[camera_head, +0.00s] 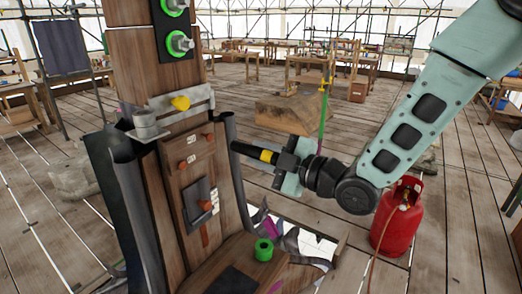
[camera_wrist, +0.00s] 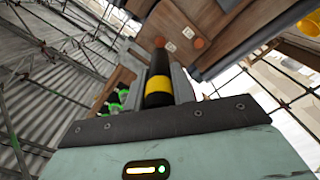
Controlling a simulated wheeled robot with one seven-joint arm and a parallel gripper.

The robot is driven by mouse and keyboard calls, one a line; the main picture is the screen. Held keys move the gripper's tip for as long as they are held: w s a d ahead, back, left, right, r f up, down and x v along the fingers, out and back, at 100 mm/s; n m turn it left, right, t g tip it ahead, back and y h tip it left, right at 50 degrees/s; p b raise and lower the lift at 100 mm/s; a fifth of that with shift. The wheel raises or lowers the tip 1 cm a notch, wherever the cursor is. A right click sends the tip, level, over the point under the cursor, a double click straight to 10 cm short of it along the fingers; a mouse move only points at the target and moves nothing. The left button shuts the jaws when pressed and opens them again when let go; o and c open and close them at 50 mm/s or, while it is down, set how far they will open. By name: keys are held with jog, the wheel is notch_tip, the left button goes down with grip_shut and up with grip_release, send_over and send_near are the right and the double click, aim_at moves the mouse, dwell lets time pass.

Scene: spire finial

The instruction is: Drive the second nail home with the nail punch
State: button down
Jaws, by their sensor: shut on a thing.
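The nail punch (camera_head: 252,151), black with a yellow band, is held roughly level by my gripper (camera_head: 284,160), its tip pointing left at the wooden post (camera_head: 160,75). The wrist view shows the punch (camera_wrist: 159,72) between the shut jaws. Copper-coloured nail heads stand on the post's panel: an upper one (camera_head: 210,136), a middle one (camera_head: 183,165) and a lower one (camera_head: 206,206) on a dark plate. In the wrist view one head (camera_wrist: 158,42) lies just beyond the punch tip and another (camera_wrist: 198,43) to its right. The gap to the tip is unclear. I cannot tell which is second.
A metal bracket with a yellow knob (camera_head: 180,103) crosses the post above the nails. Dark sheet (camera_head: 229,150) stands along the post's right edge. A green ring-shaped piece (camera_head: 263,249) sits on the base. A red gas cylinder (camera_head: 398,217) stands below my arm.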

aim_at(233, 144)
jog(key=shift+w+a+b, duration=0.1)
jog(key=shift+b, duration=0.5)
jog(key=shift+b+x, duration=1.2)
jog(key=shift+x, duration=1.9)
jog(key=shift+w+a, duration=0.1)
jog(key=shift+a, duration=0.05)
jog(key=shift+w+a+b, duration=0.4)
jog(key=shift+a+b, duration=0.1)
jog(key=shift+b, duration=0.05)
jog(key=shift+w+a+r+b, duration=0.1)
jog(key=shift+w+a+b, duration=0.3)
jog(key=shift+a, duration=0.1)
jog(key=shift+b+v, duration=1)
jog(key=shift+v, duration=2.5)
